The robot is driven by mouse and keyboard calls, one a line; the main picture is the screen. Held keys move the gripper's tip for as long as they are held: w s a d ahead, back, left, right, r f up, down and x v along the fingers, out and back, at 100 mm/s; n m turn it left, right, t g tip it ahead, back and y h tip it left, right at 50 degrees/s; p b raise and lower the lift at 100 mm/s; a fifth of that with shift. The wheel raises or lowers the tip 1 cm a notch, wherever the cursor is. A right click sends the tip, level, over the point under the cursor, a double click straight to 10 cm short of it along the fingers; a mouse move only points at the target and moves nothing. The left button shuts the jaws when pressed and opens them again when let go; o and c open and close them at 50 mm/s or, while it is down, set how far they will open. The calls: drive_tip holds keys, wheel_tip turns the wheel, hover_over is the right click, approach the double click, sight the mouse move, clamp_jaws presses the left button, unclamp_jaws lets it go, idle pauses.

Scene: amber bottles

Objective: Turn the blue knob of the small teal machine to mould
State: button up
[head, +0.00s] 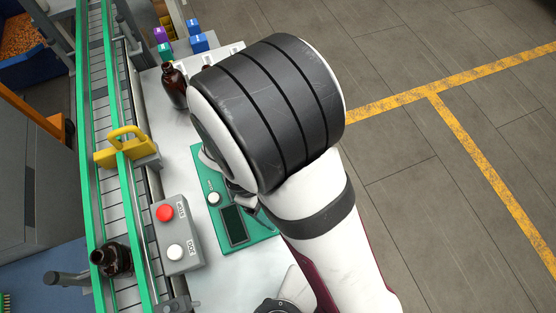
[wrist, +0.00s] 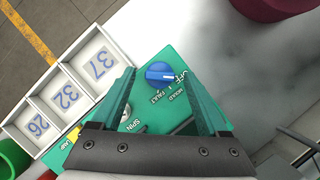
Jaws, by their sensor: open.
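The small teal machine (head: 197,158) lies on the pale table in the head view, with a dark display and a white button; my arm covers part of it. In the wrist view the teal panel (wrist: 142,60) carries the blue knob (wrist: 160,75). Labels reading OFF, MOULD and FAULT sit around the knob's right and lower sides. A light mark on the knob appears to face right, toward OFF, but it is small. My gripper (wrist: 157,70) is open, with one teal finger on each side of the knob in the picture. Contact cannot be told. In the head view my arm hides the knob.
A grey box (head: 178,232) with red and white buttons stands left of the machine. A green-railed conveyor (head: 104,190) carries an amber bottle (head: 118,261). Another bottle (head: 174,88) stands behind on the table. White numbered compartments (wrist: 50,78) border the panel in the wrist view.

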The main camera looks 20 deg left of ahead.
drive_tip(key=shift+c, duration=0.3)
clamp_jaws()
drive_tip(key=shift+m, duration=0.3)
drive_tip(key=m+g, duration=0.1)
drive_tip(key=m, duration=0.3)
drive_tip(key=shift+w+g, duration=0.2)
drive_tip(key=shift+g, duration=0.2)
drive_tip(key=shift+w+d+m+g+y, duration=0.1)
drive_tip(key=shift+m+g+y, duration=0.2)
drive_tip(key=shift+m, duration=0.7)
drive_tip(key=shift+d+m+g+y, duration=0.15)
drive_tip(key=shift+m+g, duration=0.25)
drive_tip(key=shift+m, duration=0.6)
drive_tip(key=shift+a, duration=0.1)
